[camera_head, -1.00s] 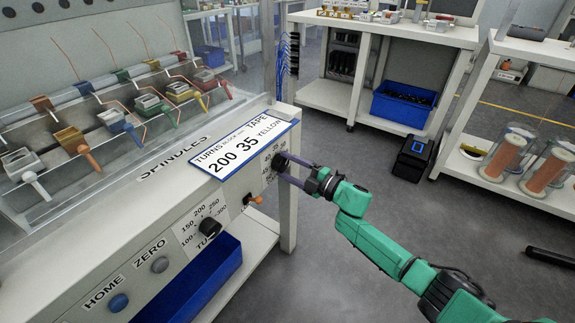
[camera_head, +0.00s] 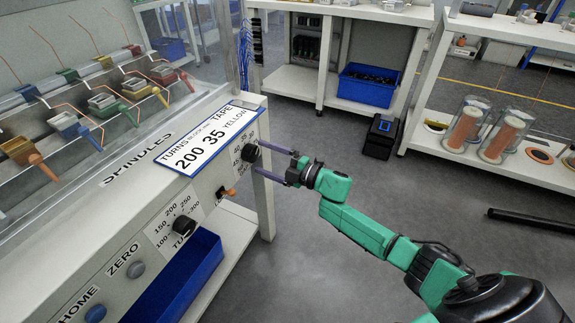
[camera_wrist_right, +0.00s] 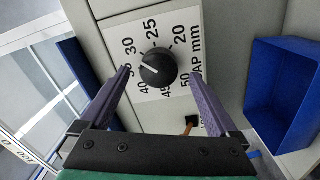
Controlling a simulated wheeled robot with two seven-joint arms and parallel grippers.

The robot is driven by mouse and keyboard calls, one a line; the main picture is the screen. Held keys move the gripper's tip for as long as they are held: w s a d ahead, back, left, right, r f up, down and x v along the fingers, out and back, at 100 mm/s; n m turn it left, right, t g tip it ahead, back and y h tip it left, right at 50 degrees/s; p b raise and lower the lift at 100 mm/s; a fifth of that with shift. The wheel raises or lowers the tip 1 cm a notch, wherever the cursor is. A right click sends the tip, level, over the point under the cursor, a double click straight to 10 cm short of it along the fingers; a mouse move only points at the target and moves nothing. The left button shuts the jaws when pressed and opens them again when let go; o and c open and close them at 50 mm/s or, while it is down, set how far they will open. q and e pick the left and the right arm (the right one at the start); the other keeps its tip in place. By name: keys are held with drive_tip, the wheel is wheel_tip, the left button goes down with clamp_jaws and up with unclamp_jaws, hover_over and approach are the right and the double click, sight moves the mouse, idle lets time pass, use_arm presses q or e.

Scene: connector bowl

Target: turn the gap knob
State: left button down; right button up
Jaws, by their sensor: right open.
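The gap knob (camera_wrist_right: 157,68) is a round black knob on a white dial marked "GAP mm" in the right wrist view. Its white pointer line aims up and left, toward the 30 to 35 side. In the head view the gap knob (camera_head: 250,153) is at the right end of the panel front. My right gripper (camera_head: 259,157) is open in front of it. In the wrist view its fingers (camera_wrist_right: 159,76) stand on either side of the knob with gaps showing, and the left finger partly covers the 35. My left gripper is not in view.
A sign (camera_head: 210,140) reads 200, 35, YELLOW. The turns knob (camera_head: 184,225), an orange lever (camera_head: 230,192), and the zero (camera_head: 136,270) and home (camera_head: 95,313) buttons share the panel. A blue bin (camera_head: 178,280) sits below.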

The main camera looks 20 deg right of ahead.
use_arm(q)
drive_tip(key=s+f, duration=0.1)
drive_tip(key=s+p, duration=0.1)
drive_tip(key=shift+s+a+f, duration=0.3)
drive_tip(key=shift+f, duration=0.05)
use_arm(e)
drive_tip(key=v, duration=1.2)
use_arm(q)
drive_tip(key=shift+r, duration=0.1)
use_arm(e)
drive_tip(key=shift+d, duration=0.1)
